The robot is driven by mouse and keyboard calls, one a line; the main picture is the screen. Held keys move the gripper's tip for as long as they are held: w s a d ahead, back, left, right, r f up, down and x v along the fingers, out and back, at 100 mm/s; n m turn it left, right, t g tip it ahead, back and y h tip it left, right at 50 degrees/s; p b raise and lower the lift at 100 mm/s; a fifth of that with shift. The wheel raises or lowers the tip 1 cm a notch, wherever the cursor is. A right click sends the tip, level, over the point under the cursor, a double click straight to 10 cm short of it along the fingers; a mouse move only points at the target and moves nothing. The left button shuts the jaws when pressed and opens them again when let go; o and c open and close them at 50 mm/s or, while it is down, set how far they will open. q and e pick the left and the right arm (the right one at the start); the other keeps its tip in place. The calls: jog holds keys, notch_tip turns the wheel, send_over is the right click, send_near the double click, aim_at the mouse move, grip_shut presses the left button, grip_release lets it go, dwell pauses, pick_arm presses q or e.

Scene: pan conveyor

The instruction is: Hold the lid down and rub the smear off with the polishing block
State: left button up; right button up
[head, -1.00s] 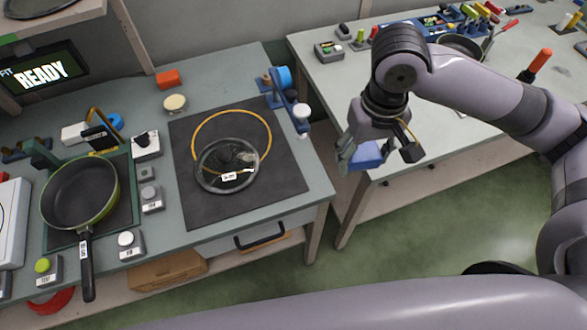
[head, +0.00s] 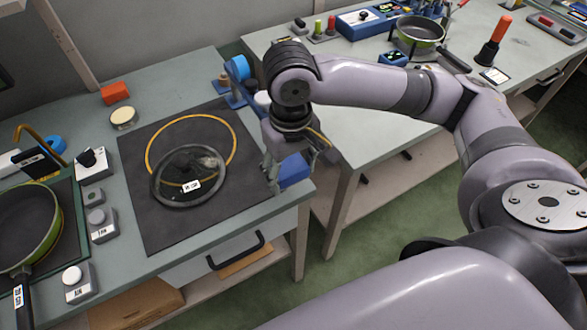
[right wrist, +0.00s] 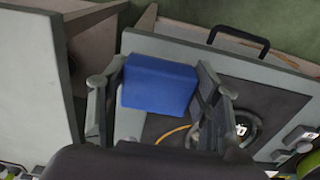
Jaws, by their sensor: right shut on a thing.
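The glass lid (head: 160,191) with a dark rim and a small white label lies on the dark mat (head: 150,235), partly inside the mat's orange ring. A pale smear (head: 208,161) shows on the lid's upper right part. My right gripper (head: 283,176) is shut on the blue polishing block (head: 296,169), to the right of the mat near the bench's right edge. The right wrist view shows the block (right wrist: 158,86) between both fingers, with the lid (right wrist: 250,128) partly hidden behind a finger. My left gripper is not in view.
A green pan (head: 45,240) stands at the left. Switch boxes (head: 102,225) stand between it and the mat. An orange block (head: 115,93) and a round pale-topped pot (head: 123,117) are behind the mat. A blue stand (head: 238,70) is at the back right.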

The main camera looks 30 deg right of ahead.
pick_arm(q)
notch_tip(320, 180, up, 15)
jog(key=p, duration=1.4)
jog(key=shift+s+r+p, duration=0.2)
jog(key=shift+p, duration=0.2)
pick_arm(e)
jog(key=w+a+r, duration=0.8)
jog(key=w+a, duration=0.4)
jog(key=w, duration=0.2)
jog(key=shift+a+r, duration=0.2)
jog(key=shift+r, duration=0.15)
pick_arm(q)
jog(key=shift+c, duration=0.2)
pick_arm(e)
jog(key=shift+w, duration=0.1)
